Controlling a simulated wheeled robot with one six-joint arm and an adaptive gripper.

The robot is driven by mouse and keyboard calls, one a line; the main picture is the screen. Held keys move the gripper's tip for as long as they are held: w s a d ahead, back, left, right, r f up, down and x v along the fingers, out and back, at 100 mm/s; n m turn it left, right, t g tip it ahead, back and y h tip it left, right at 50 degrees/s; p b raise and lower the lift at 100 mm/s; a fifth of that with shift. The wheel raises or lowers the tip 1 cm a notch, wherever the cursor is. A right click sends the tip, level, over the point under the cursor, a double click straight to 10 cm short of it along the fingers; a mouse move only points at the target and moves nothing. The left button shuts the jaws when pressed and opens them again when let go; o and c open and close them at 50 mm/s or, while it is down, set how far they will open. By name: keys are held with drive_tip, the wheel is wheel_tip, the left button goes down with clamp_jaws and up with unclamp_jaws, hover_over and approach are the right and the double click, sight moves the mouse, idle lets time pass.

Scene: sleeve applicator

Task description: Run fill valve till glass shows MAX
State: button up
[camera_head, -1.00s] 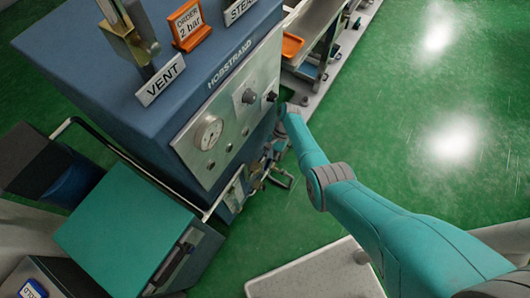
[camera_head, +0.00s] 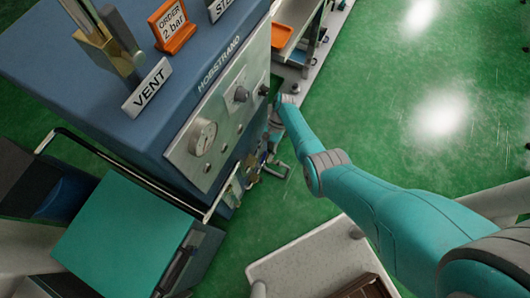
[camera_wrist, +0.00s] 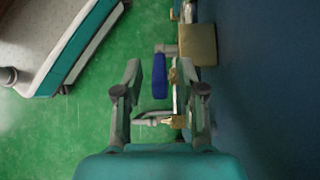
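My gripper (camera_wrist: 158,68) is open in the wrist view, one finger on each side of a blue handle (camera_wrist: 160,78). I cannot tell whether the fingers are level with the handle or above it. Brass fittings (camera_wrist: 177,122) and a narrow upright part sit beside the handle, close to the right finger. The glass and its MAX mark cannot be made out. In the head view a pale fitting with small markings (camera_head: 229,194) shows low on the blue machine's (camera_head: 150,115) side. My gripper is hard to make out there, at the machine's lower corner.
A teal-topped cabinet (camera_head: 125,235) stands at left. Green floor is open at right.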

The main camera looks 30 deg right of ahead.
drive_tip(key=v, duration=1.2)
drive_tip(key=shift+f, duration=0.1)
idle(0.4)
